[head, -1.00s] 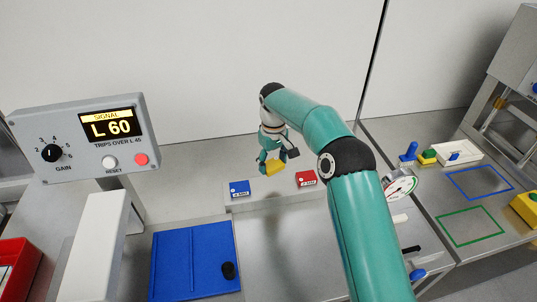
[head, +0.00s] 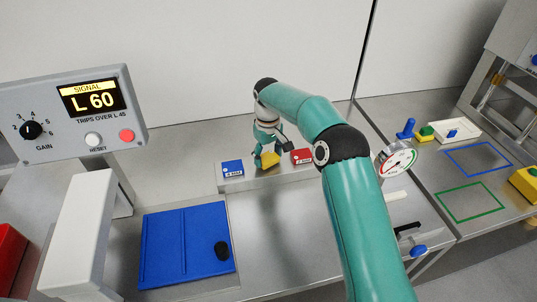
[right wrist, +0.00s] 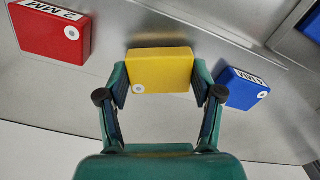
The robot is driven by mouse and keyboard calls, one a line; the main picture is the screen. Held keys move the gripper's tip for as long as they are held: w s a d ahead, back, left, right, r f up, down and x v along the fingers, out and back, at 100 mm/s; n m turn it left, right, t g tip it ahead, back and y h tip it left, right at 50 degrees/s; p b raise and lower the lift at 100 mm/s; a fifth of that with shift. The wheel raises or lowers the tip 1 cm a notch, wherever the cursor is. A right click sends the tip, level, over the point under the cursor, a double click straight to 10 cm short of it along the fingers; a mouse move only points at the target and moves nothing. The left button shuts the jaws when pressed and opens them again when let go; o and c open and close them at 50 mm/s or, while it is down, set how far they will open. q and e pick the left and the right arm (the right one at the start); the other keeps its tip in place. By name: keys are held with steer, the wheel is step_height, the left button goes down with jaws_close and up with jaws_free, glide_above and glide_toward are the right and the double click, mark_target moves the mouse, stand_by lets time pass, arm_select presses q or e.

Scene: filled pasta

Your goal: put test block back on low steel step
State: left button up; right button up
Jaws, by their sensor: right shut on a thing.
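My right gripper (head: 267,157) is shut on the yellow test block (head: 270,160), with one finger at each side of it. The right wrist view shows the yellow block (right wrist: 160,71) level between the gripper's fingertips (right wrist: 159,85). The block is at the low steel step (head: 283,173), between a blue block (head: 232,168) and a red block (head: 302,156). I cannot tell whether its underside touches the step. My left gripper is not in view.
A blue tray (head: 163,245) with a black knob lies in front of the step. A signal box (head: 76,117) reading L 60 stands at the left. A round dial gauge (head: 398,160) stands to the right of my arm. Bare steel lies between tray and arm.

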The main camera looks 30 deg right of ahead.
mark_target(268, 157)
steer(key=shift+f, duration=0.5)
stand_by(0.3)
steer(key=o, duration=1.3)
step_height(268, 157, up, 12)
steer(key=shift+f, duration=0.1)
